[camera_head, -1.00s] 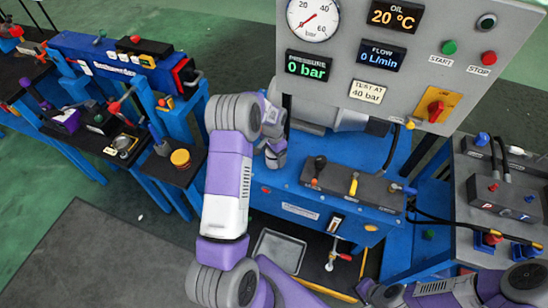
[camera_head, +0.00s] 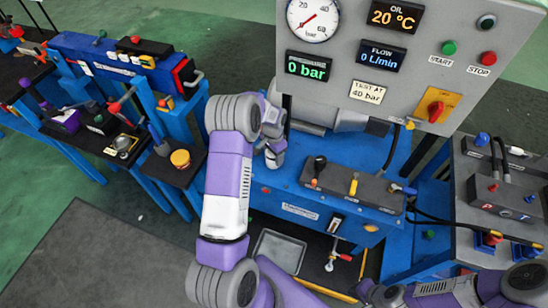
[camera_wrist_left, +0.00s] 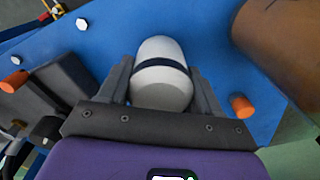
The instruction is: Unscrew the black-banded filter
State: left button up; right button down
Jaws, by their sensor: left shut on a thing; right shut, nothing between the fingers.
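The black-banded filter (camera_wrist_left: 162,88) is a pale, rounded canister with one dark band around its upper part. It shows in the left wrist view, over a blue surface. My left gripper (camera_wrist_left: 160,75) is shut on it, one dark finger on each side. In the head view my left gripper (camera_head: 275,155) is at the left end of the blue test stand (camera_head: 320,205), partly behind my arm.
A grey gauge panel (camera_head: 345,88) reading 0 bar rises behind the stand. A grey lever block (camera_head: 350,185) lies to the right of my left gripper. In the wrist view a brown cylinder (camera_wrist_left: 285,40) and orange knobs (camera_wrist_left: 242,106) are close to the fingers.

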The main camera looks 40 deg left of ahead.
pick_arm(q)
jog(key=shift+r, duration=0.1)
jog(key=n, duration=0.5)
dwell(0.3)
jog(key=n, duration=0.3)
jog(key=shift+n+p, duration=0.4)
jog(key=shift+n, duration=0.8)
jog(key=n+p, duration=0.1)
jog(key=n, duration=0.2)
jog(key=shift+r, duration=0.15)
jog(key=shift+n, duration=1)
